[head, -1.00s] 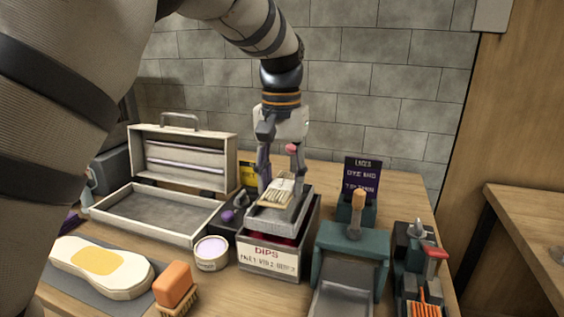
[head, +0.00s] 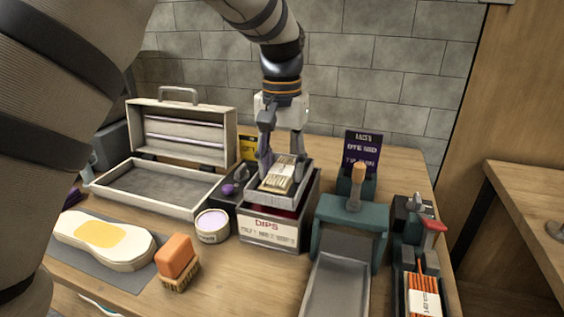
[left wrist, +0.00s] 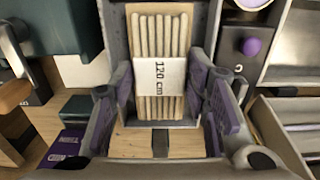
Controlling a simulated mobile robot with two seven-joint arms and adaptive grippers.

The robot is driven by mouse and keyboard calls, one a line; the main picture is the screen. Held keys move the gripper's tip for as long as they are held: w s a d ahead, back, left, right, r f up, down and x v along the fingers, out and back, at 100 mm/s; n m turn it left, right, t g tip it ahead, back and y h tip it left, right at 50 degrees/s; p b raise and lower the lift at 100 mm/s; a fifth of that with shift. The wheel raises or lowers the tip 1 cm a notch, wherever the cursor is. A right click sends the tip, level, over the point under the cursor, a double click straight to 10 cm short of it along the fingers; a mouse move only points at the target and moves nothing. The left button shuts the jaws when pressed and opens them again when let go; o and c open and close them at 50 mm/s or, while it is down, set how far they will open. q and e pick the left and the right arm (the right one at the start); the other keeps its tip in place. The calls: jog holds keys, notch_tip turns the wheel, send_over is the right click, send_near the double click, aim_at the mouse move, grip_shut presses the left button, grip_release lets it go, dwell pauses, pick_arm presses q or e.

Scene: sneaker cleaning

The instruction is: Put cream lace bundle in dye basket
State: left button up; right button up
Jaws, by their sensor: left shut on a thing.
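The cream lace bundle (head: 278,175) has a white band reading "120 cm" in the left wrist view (left wrist: 159,75). My left gripper (head: 282,168) is shut on it from above, with one finger on either side in the left wrist view (left wrist: 165,108). The bundle is at the mouth of the grey dye basket (head: 284,203), partly between its walls; I cannot tell whether it touches the floor. The basket rests on the box labelled DIPS (head: 268,232), with dark red visible beneath. My right gripper is not in view.
An open case (head: 165,185) stands left of the basket, with a round tub (head: 212,225) in front. A teal stand (head: 348,235) with a grey tray is close on the right. A brush (head: 178,262) and a sole-shaped piece (head: 105,240) lie at front left.

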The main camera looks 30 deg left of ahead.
aim_at(282, 169)
pick_arm(q)
jog(key=shift+f, duration=0.25)
jog(key=o, duration=1.2)
notch_tip(282, 169, up, 12)
jog(key=shift+f, duration=0.1)
